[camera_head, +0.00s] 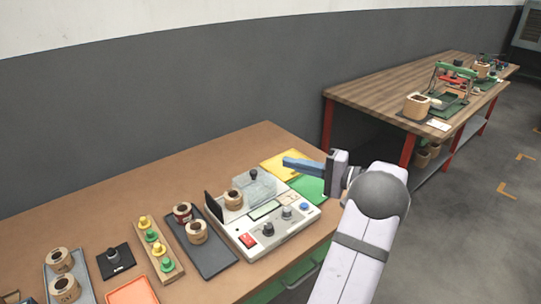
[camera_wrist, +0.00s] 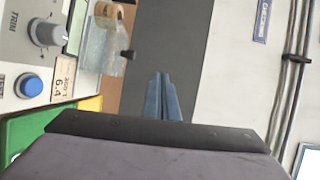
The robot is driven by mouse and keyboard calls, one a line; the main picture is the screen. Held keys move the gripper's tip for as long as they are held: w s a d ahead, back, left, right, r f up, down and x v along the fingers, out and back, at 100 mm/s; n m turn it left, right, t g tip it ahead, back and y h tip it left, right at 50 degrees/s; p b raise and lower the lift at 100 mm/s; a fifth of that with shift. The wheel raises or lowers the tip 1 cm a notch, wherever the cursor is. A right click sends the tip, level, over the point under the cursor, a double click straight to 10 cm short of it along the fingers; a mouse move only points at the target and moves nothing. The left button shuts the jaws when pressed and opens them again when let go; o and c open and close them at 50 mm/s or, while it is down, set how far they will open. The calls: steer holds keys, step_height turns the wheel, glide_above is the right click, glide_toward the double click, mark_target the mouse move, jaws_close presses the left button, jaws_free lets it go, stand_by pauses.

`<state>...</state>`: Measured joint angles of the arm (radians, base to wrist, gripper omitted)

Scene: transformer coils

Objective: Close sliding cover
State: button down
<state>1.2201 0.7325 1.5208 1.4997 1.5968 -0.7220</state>
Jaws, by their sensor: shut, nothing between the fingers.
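The clear sliding cover (camera_head: 262,188) sits on the back part of the white tester (camera_head: 286,235), with a dark knob (camera_head: 252,174) on it. A wooden coil (camera_head: 233,199) stands on the tester to the left of the cover and looks uncovered. In the wrist view the cover (camera_wrist: 100,48) shows at upper left, with its knob (camera_wrist: 129,55) at its right. My gripper (camera_head: 286,162) is shut and empty, to the right of the knob and apart from it. Its blue fingers also show in the wrist view (camera_wrist: 160,78), below and right of the knob.
A dark upright plate (camera_head: 213,207) stands at the tester's left edge. The tester's front has knobs, a red switch (camera_head: 247,240) and a blue button (camera_head: 304,207). Yellow (camera_head: 289,163) and green (camera_head: 308,189) sheets lie under my gripper. A dark tray (camera_head: 215,261) with coils lies left.

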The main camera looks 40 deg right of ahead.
steer(key=w+a+r+n+g+y+p, duration=0.1)
steer(key=w+a+r+n+g+p, duration=0.15)
steer(key=r+p, duration=0.35)
steer(key=w+a+r+n+g+y+p, duration=0.1)
steer(key=w+a+r+n+g+p, duration=0.1)
steer(key=w+a+r+n+p, duration=0.3)
steer(key=s+d+f+n+g+h, duration=0.1)
steer(key=s+d+f+g+h, duration=0.4)
steer(key=d, duration=0.6)
step_height(320, 180, down, 3)
steer(key=shift+s+r+h, duration=0.1)
steer(key=shift+s+h, duration=0.3)
steer(key=shift+h, duration=0.2)
steer(key=shift+a, duration=0.1)
